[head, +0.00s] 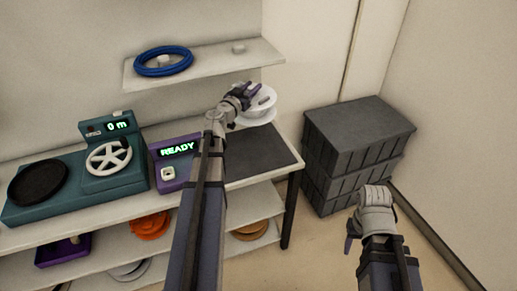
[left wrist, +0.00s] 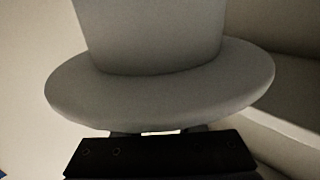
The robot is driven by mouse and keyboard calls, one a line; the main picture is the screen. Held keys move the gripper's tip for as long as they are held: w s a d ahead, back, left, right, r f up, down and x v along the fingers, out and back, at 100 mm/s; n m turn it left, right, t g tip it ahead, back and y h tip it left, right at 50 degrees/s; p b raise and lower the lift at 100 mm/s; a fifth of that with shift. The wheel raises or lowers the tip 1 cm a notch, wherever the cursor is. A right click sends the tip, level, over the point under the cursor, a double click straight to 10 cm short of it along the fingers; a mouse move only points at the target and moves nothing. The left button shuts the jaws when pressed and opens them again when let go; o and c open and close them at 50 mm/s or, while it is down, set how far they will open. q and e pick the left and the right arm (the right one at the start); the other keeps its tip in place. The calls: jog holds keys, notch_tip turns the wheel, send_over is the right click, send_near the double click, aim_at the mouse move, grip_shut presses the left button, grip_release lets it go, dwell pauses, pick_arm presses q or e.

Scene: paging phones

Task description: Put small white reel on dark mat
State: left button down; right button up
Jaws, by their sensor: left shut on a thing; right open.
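The small white reel (head: 262,101) is held by my left gripper (head: 247,93), above the back of the dark mat and apart from it. In the left wrist view the reel (left wrist: 160,85) fills the middle, its wide flange close above the dark gripper edge; the fingertips are mostly hidden. The dark mat (head: 262,152) lies flat and bare at the right end of the table, partly hidden by my left arm. My right gripper (head: 365,215) is open and empty at the lower right, away from the table.
A teal machine (head: 105,160) and a purple READY device (head: 172,160) stand left of the mat. Grey crates (head: 355,145) stand on the floor at right.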

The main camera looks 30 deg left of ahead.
pick_arm(q)
jog(key=shift+m+h, duration=0.3)
jog(key=shift+h, duration=0.4)
jog(key=f+b, duration=0.2)
jog(key=f, duration=0.1)
jog(key=s+f+b, duration=0.1)
jog(key=f+b, duration=0.1)
jog(key=b, duration=0.1)
jog(key=f+b, duration=0.3)
jog(key=shift+s+a+f, duration=0.2)
jog(key=shift+f, duration=0.15)
notch_tip(320, 180, down, 6)
jog(key=b, duration=0.6)
jog(key=shift+f, duration=0.2)
notch_tip(320, 180, down, 4)
jog(key=b, duration=0.4)
jog(key=shift+r, duration=0.25)
jog(key=shift+f, duration=0.2)
jog(key=c, duration=0.5)
grip_release()
jog(key=shift+c, duration=0.2)
